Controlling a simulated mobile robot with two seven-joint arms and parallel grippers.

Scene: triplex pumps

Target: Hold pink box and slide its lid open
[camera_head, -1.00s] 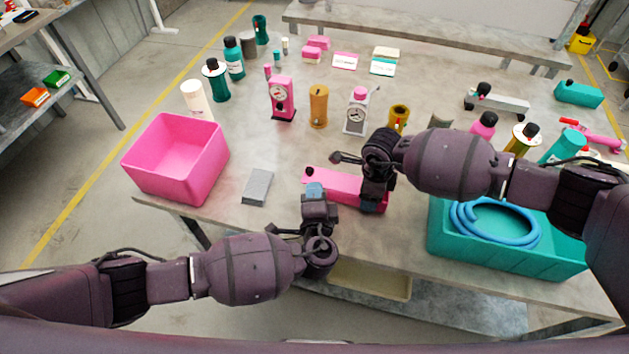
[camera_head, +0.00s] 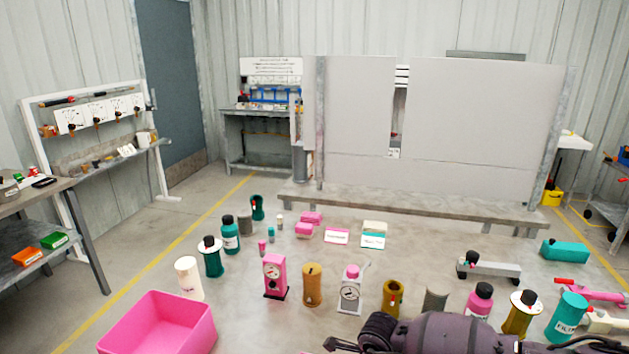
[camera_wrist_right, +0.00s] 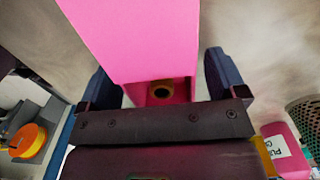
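The long pink box (camera_wrist_right: 135,35) shows in the right wrist view, running from the top edge down between my right gripper's fingers. A recess with a dark round ring shows at its near end. My right gripper (camera_wrist_right: 160,80) straddles this end, one finger on each side. A gap shows between the box and the right-hand finger; contact at the left-hand finger cannot be told. In the head view the box is below the frame, and only part of my right arm shows at the bottom. My left gripper is out of view. The lid's position cannot be made out.
An open pink bin (camera_head: 160,325) stands at the table's left front. A teal block (camera_head: 564,250) lies at right.

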